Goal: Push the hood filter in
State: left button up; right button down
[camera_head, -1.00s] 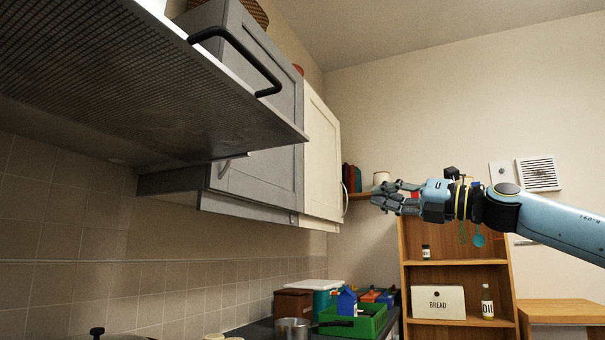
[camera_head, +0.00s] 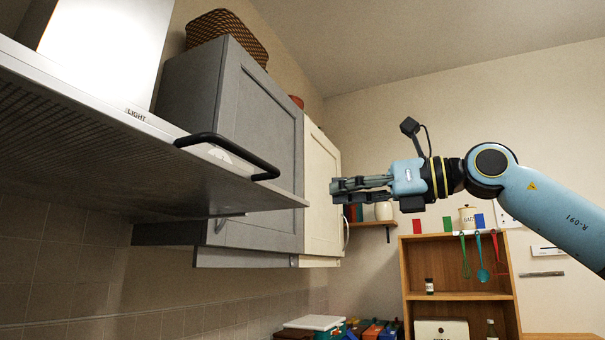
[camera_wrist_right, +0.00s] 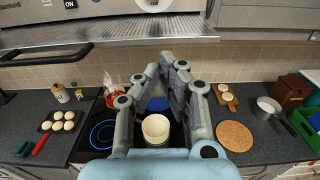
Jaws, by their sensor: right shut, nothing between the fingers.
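The hood filter is a flat mesh panel (camera_head: 130,170) on the underside of the steel hood at the upper left, sticking out from it, with a black bar handle (camera_head: 228,155) on its front edge. In the right wrist view the handle (camera_wrist_right: 45,57) is at the left, and the panel's front edge (camera_wrist_right: 130,38) runs across the top. My right gripper (camera_head: 335,190) is shut and empty, pointing left, to the right of the handle and apart from it. It also shows in the right wrist view (camera_wrist_right: 163,68), in front of the panel's edge. My left gripper is out of view.
Grey (camera_head: 262,140) and cream (camera_head: 322,190) wall cabinets hang beyond the hood. A wooden shelf unit (camera_head: 458,297) stands at the back right. Below are a hob with a cream pot (camera_wrist_right: 156,128), a cork mat (camera_wrist_right: 235,135) and a saucepan (camera_wrist_right: 267,106). Air in front of the hood is clear.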

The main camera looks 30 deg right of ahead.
aim_at(289, 195)
jog(key=p+x, duration=0.4)
jog(key=x, duration=0.2)
jog(key=shift+w+a+r, duration=0.15)
jog(key=shift+w+a, duration=0.45)
jog(key=shift+w, duration=0.1)
